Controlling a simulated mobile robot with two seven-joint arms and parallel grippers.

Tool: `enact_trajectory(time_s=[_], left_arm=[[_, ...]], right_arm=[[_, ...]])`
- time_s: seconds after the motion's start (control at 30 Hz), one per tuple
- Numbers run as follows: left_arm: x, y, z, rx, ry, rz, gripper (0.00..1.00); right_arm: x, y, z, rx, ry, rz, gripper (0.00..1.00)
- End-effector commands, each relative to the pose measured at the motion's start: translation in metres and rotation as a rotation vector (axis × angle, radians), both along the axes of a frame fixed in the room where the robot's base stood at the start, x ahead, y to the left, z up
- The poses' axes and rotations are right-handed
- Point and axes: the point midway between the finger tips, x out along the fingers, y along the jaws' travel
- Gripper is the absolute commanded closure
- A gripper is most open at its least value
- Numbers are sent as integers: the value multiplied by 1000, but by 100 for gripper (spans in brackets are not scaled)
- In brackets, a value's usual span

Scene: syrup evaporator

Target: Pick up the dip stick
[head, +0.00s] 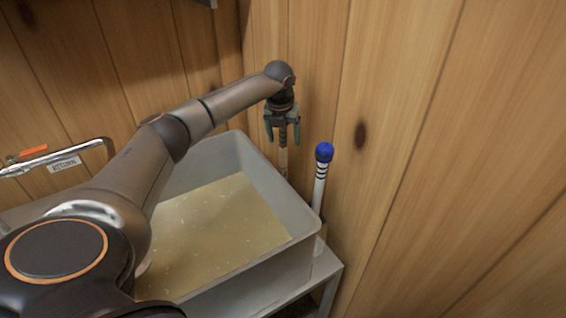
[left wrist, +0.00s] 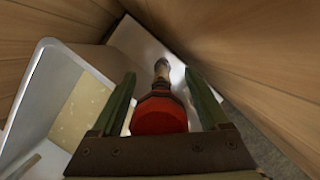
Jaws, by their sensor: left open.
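My left gripper (head: 283,136) points down over the back right corner of the pan, with its fingers apart. A tan stick (head: 283,162) stands upright directly below it, its top hidden by the gripper in the head view. In the left wrist view a red-topped stick (left wrist: 158,112) lies between the open fingers (left wrist: 160,85), its shaft running down away from the camera; whether the fingers touch it I cannot tell. This appears to be the dip stick. My right gripper is not in view.
A white stick with a blue cap and black bands (head: 319,178) stands close by on the right. The grey pan (head: 268,168) holds amber liquid and sits on a metal stand (head: 326,268). Wood walls close in behind and right. A pipe with an orange handle (head: 33,150) is at left.

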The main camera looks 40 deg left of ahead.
Motion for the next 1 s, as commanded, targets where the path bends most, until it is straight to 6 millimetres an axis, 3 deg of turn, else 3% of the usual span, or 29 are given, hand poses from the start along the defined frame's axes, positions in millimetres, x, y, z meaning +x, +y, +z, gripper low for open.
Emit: enact_trajectory(time_s=[0.1, 0.8, 1.0], left_arm=[[0, 0, 0, 0, 0, 0, 22], [0, 0, 1, -1, -1, 1, 100], [0, 0, 1, -1, -1, 1, 100]], right_arm=[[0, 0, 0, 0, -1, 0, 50], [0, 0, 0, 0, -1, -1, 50], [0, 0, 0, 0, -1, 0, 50]])
